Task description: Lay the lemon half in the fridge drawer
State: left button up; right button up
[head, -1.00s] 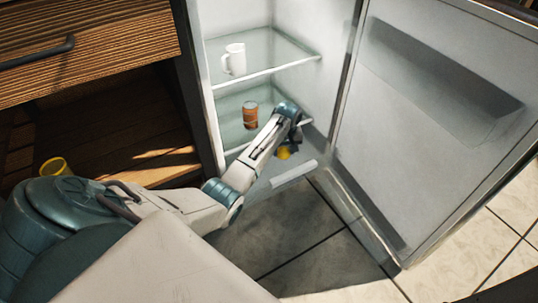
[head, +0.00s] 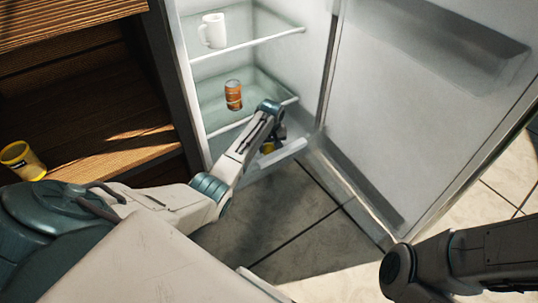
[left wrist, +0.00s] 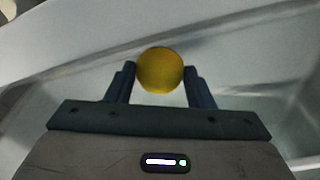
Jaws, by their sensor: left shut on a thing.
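The yellow lemon half (head: 267,148) is low in the open fridge, partly hidden by my left gripper (head: 273,143). In the left wrist view the lemon half (left wrist: 160,70) sits between the two blue-grey fingertips of the left gripper (left wrist: 160,78), which is shut on it. The white fridge drawer (head: 285,155) is at the bottom of the fridge; its front edge shows just below the gripper. My arm hides part of the drawer. Pale walls and edges surround the lemon half in the wrist view; I cannot tell its height above the drawer floor. My right gripper is out of view.
A white mug (head: 212,31) stands on the upper glass shelf and an orange-brown can (head: 233,95) on the lower one. The fridge door (head: 420,90) is open at right. My right arm is at lower right.

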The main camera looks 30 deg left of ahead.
aim_at(270, 148)
pick_arm(q)
notch_tip(270, 148, down, 4)
jog(key=shift+r+b, duration=0.25)
jog(key=shift+b, duration=0.75)
jog(key=shift+r, duration=0.15)
jog(key=o, duration=1)
